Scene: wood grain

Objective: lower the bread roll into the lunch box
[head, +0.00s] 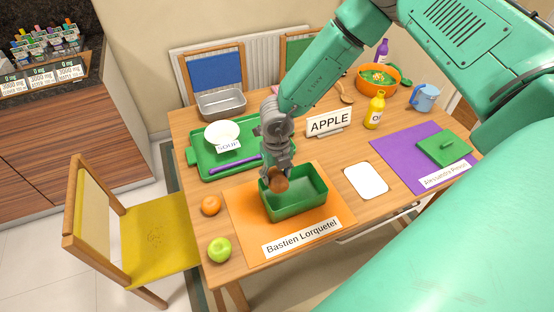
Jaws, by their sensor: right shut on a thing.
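The lunch box (302,208) is an open green rectangular container on an orange placemat (240,222) with a "Bastien Lorquetel" card. My right gripper (277,176) points down over the left part of the box. It is shut on the brown bread roll (278,184), whose upper part is partly hidden by the fingers. The roll is at about the height of the box's rim, near its back left side; I cannot tell if it touches the box. My left gripper is not in view.
An orange (211,205) and a green apple (219,249) lie left of the mat. A green tray (198,168) with a bowl (222,132) is behind. An "APPLE" sign (329,123), a white card (366,180) and a purple mat (398,160) are rightward.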

